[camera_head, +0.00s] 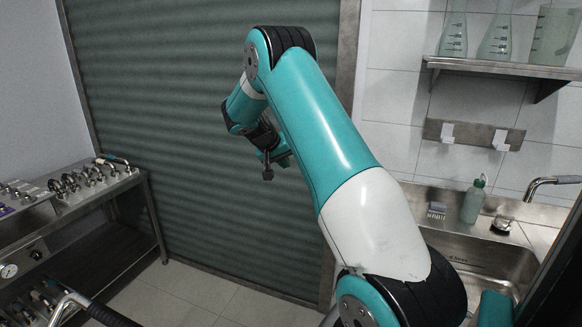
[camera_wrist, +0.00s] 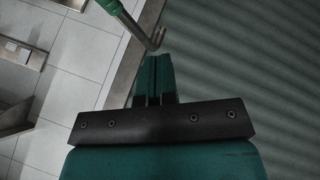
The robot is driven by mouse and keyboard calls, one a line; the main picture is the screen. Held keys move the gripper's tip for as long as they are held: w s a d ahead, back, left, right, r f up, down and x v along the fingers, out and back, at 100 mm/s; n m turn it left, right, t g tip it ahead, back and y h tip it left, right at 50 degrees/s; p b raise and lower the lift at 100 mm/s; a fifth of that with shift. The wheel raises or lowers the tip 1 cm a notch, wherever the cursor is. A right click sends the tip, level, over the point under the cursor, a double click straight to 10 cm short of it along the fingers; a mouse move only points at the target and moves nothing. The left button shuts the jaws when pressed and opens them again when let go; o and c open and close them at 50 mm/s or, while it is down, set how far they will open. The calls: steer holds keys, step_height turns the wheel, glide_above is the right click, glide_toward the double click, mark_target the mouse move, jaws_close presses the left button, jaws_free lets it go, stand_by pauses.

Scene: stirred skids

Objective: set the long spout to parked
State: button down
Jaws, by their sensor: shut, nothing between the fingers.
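My gripper (camera_head: 268,172) hangs in front of the shutter in the head view, shut and empty. Its closed fingers (camera_wrist: 155,78) show in the wrist view. Just beyond them is a bent metal tube (camera_wrist: 136,28) with a green sleeve; I see no clear contact. Another bent metal tube (camera_head: 68,302) with a dark sleeve is at lower left, cut off by the frame. I cannot tell which is the long spout, nor its setting.
The left bench (camera_head: 140,182) carries several metal fittings (camera_head: 82,180). A ribbed shutter (camera_head: 190,110) stands behind my arm. At right are a sink (camera_head: 490,265), a tap (camera_head: 545,183), a bottle (camera_head: 473,202) and a shelf (camera_head: 500,67) of glassware. Floor (camera_head: 190,290) by the shutter is clear.

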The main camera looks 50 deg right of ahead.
steer(key=s+d+f+p, duration=0.3)
steer(key=d+f+p, duration=0.3)
steer(key=d, duration=0.3)
steer(key=shift+s+f, duration=0.3)
steer(key=shift+f, duration=0.3)
